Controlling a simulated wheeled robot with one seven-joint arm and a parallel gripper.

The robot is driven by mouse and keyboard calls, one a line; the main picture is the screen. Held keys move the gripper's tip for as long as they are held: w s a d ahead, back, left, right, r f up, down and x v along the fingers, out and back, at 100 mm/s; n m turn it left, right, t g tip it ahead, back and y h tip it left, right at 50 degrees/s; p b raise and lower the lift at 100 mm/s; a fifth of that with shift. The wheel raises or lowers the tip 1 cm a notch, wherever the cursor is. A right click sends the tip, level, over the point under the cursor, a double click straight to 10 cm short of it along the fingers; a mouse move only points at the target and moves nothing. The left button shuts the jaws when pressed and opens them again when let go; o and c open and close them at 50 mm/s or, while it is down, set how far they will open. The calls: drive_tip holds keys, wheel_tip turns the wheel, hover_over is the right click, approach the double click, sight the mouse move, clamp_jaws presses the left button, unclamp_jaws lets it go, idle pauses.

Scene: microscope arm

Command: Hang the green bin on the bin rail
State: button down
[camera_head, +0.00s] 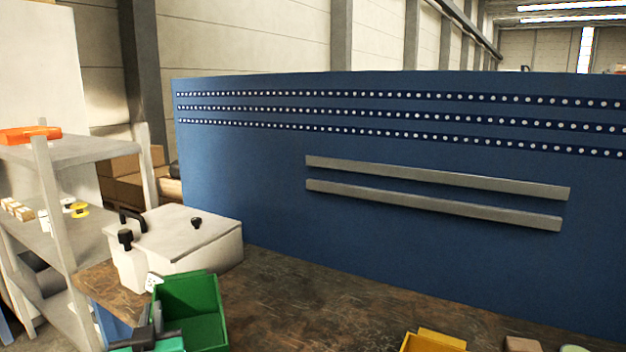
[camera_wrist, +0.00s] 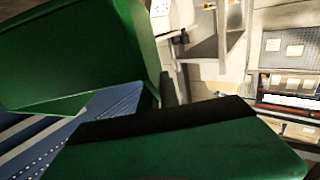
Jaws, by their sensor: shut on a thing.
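The green bin (camera_head: 190,300) is in the lower left of the head view, over the near end of the brown workbench, its open side showing. My gripper (camera_head: 155,332), with black and green parts, is at its left side, shut on it. In the wrist view the green bin (camera_wrist: 75,60) fills the upper left, tilted, and a green finger with a black edge lies across the bottom. The exact grip on the bin is hidden. The bin rail shows as two parallel grey bars (camera_head: 435,178) on the blue panel, well to the right of and above the bin; both are bare.
A white box-shaped device (camera_head: 180,240) with black knobs stands on the workbench (camera_head: 290,300) behind the bin. A yellow bin (camera_head: 432,341) is at the lower edge. Grey shelves (camera_head: 85,150) stand at left. The blue panel (camera_head: 260,190) rises behind; the bench middle is clear.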

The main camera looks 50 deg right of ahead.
drive_tip(key=s+d+r+m+g+h, duration=0.35)
drive_tip(key=d+r, duration=0.25)
drive_tip(key=d, duration=0.5)
drive_tip(key=s+d+r+m+g+h+p, duration=0.1)
drive_tip(key=s+d+r+m+g+h, duration=0.3)
drive_tip(key=s+d+r, duration=0.55)
drive_tip(key=s+d+r+m+g+h+p, duration=0.1)
drive_tip(key=s+d+r+m+g, duration=0.2)
drive_tip(key=s+d+r+g, duration=0.6)
drive_tip(key=d+f+t+p, duration=0.2)
drive_tip(key=d+p, duration=0.2)
drive_tip(key=d, duration=0.5)
drive_tip(key=d+f+t+p, duration=0.1)
drive_tip(key=d+p, duration=0.3)
drive_tip(key=d, duration=0.5)
drive_tip(key=shift+f+t, duration=0.35)
drive_tip(key=shift+f, duration=0.5)
drive_tip(key=shift+w+d, duration=0.1)
drive_tip(key=c, duration=1.5)
unclamp_jaws()
